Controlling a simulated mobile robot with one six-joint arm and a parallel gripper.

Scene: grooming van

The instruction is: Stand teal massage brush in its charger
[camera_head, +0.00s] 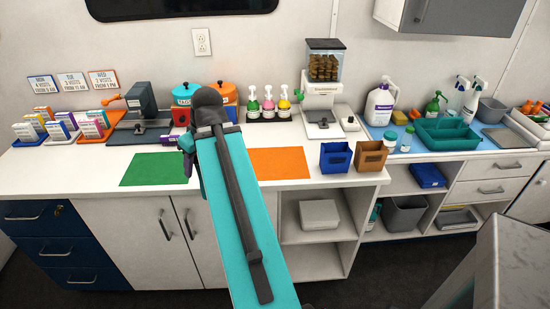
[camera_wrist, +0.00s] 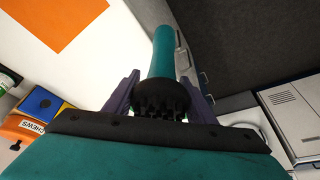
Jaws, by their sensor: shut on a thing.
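The teal massage brush (camera_wrist: 163,55) is between the purple fingers of my gripper (camera_wrist: 162,98) in the wrist view. Its teal handle points away from the camera, and its black bristled head (camera_wrist: 160,98) is nearest the camera, between the fingers. My gripper is shut on it. In the head view my gripper (camera_head: 186,150) is partly hidden by my arm, near the counter's front edge between the green and orange mats. The brush is hard to make out there. I cannot identify the charger in either view.
The counter holds a green mat (camera_head: 160,169), an orange mat (camera_head: 278,163), a blue bin (camera_head: 336,157) and a brown bin (camera_head: 370,158). Behind stand pump bottles (camera_head: 268,107), a treat dispenser (camera_head: 324,75) and orange and blue canisters (camera_head: 184,95). Card racks (camera_head: 92,124) are left.

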